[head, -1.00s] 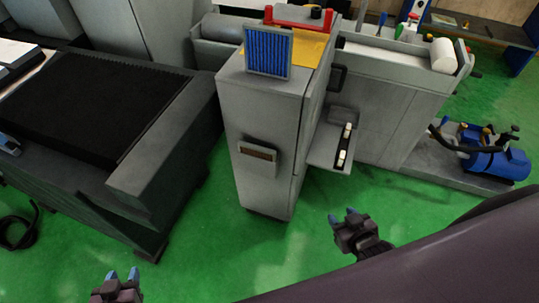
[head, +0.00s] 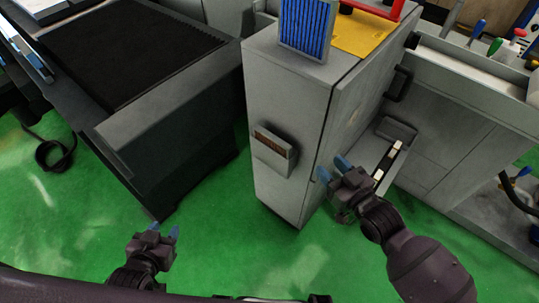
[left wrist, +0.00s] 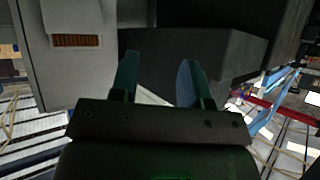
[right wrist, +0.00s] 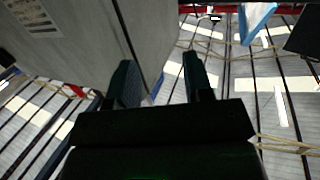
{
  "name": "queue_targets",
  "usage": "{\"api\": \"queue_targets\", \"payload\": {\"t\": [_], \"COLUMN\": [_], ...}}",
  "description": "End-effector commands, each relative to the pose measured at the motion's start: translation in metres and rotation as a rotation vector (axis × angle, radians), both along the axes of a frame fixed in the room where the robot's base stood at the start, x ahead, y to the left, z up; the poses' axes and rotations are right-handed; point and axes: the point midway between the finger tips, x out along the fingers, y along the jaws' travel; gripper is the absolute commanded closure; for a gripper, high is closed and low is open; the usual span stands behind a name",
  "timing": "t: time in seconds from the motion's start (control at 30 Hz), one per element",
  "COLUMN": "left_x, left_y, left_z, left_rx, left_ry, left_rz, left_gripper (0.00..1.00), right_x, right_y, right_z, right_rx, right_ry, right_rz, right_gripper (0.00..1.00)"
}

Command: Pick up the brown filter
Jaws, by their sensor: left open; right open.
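The brown filter (head: 272,142) is a small ribbed brown panel seated in a grey holder on the front of the grey cabinet (head: 285,95). It also shows at the upper left of the left wrist view (left wrist: 77,41). My left gripper (head: 164,229) is open and empty, low over the green floor, left of and below the filter in the head view. My right gripper (head: 332,168) is open and empty, right of the filter, beside the cabinet's right side. I cannot make out the filter clearly in the right wrist view.
A blue pleated filter (head: 306,27) in a grey frame stands on top of the cabinet. A dark machine bed (head: 170,110) lies to the left. A small tray (head: 366,156) juts out beyond my right gripper. The green floor (head: 220,220) in front of the cabinet is clear.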

Motion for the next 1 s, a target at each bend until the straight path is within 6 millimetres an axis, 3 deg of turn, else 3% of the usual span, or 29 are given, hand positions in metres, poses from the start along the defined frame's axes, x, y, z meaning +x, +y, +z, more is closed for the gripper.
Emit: {"api": "queue_targets", "payload": {"t": [0.03,0.1,0.4,0.67,1.0], "left_x": [-0.005,-0.008,-0.022,-0.02,-0.021], "left_y": [0.0,0.001,0.003,0.002,0.0], "left_z": [-0.023,-0.038,-0.089,-0.099,-0.101], "left_rx": [0.002,0.004,0.016,0.017,0.01], "left_ry": [0.026,0.048,0.127,0.138,0.143], "left_rz": [-0.003,-0.005,-0.017,-0.021,-0.02], "left_gripper": [0.57,0.57,0.57,0.57,0.57], "right_x": [0.007,0.016,0.046,0.058,0.085], "right_y": [0.009,0.021,0.045,0.05,0.085], "right_z": [-0.02,-0.03,-0.076,-0.086,-0.084], "right_rx": [0.003,0.017,0.054,0.065,0.068], "right_ry": [-0.003,-0.019,-0.036,-0.041,-0.043], "right_rz": [0.048,0.108,0.296,0.348,0.348], "right_gripper": [0.53,0.53,0.53,0.53,0.53]}}
